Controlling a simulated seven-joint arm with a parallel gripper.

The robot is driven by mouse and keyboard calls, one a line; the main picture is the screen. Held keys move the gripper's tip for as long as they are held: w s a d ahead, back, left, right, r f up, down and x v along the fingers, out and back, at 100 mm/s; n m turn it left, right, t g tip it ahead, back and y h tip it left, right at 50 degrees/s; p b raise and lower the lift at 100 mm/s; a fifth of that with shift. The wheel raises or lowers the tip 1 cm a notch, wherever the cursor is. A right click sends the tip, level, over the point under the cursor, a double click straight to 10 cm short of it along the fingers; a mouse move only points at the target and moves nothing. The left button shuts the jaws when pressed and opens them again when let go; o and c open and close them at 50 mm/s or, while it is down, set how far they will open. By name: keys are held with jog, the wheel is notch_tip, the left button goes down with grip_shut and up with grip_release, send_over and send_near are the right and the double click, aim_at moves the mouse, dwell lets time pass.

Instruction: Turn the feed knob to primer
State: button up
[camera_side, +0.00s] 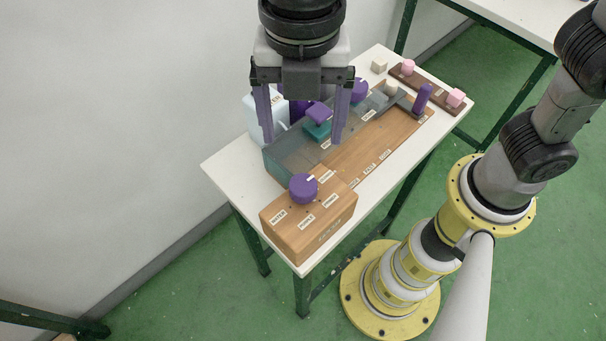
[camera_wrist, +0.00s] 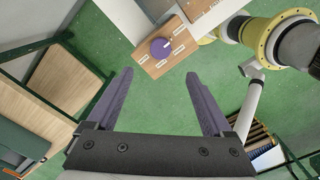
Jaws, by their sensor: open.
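The feed knob (camera_side: 303,188) is a round purple dial on top of a wooden box (camera_side: 290,245). A white mark on its rim points to the upper right in the side view, toward a small label; the label's words are too small to read surely. Other white labels surround the knob. The knob (camera_wrist: 161,48) also shows in the wrist view, beyond the fingertips and roughly centred between them. My gripper (camera_side: 302,141) is open and empty, with purple fingers pointing down. It is held above the table, apart from the knob. The fingers also show in the wrist view (camera_wrist: 159,74).
A clear-walled tray (camera_side: 282,166) with a teal block (camera_side: 317,131) stands behind the box. A wooden panel (camera_side: 345,158) with a purple peg (camera_side: 421,98) lies beside it. A pale container (camera_side: 254,112) and a brown rack with pink blocks (camera_side: 430,87) are farther back.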

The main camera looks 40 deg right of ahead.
aim_at(303, 184)
notch_tip(303, 184, down, 13)
jog(key=shift+f, duration=0.1)
dwell(0.3)
grip_shut()
dwell(0.5)
jog(key=shift+m, duration=0.4)
jog(key=m, duration=1)
jog(key=shift+m, duration=0.4)
